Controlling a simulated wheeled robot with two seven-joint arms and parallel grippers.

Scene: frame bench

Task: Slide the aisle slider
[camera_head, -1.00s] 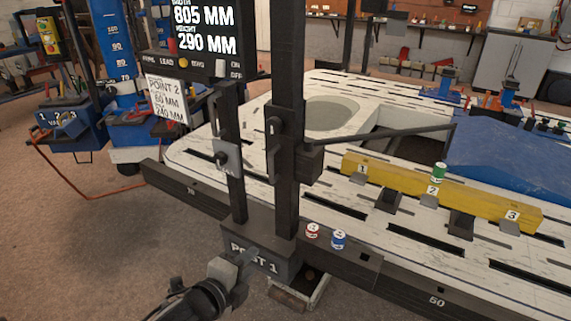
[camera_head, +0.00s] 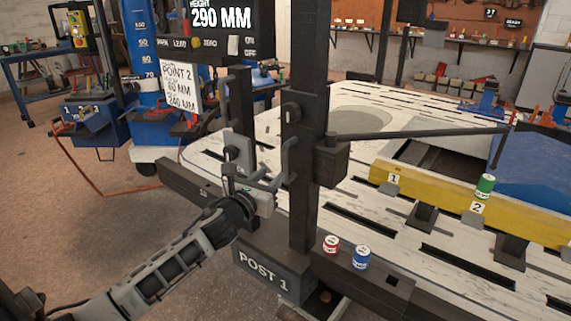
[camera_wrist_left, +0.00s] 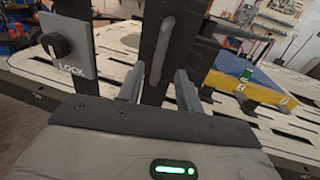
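No label names the aisle slider. In the left wrist view a vertical bar handle (camera_wrist_left: 163,50) stands on a dark upright, and a grey LOCK plate (camera_wrist_left: 66,50) with a black knob is to its left. My left gripper (camera_head: 262,168) is in front of the posts. Its fingers (camera_wrist_left: 158,84) are apart, with the handle beyond and between them; contact is not visible. My right gripper is not in view.
A red can (camera_head: 331,244) and a blue can (camera_head: 361,258) stand right of the post's foot. A green can (camera_head: 485,186) stands on the yellow beam (camera_head: 530,222). A display (camera_head: 232,22) reads 290 MM, above a POINT 2 card (camera_head: 181,88).

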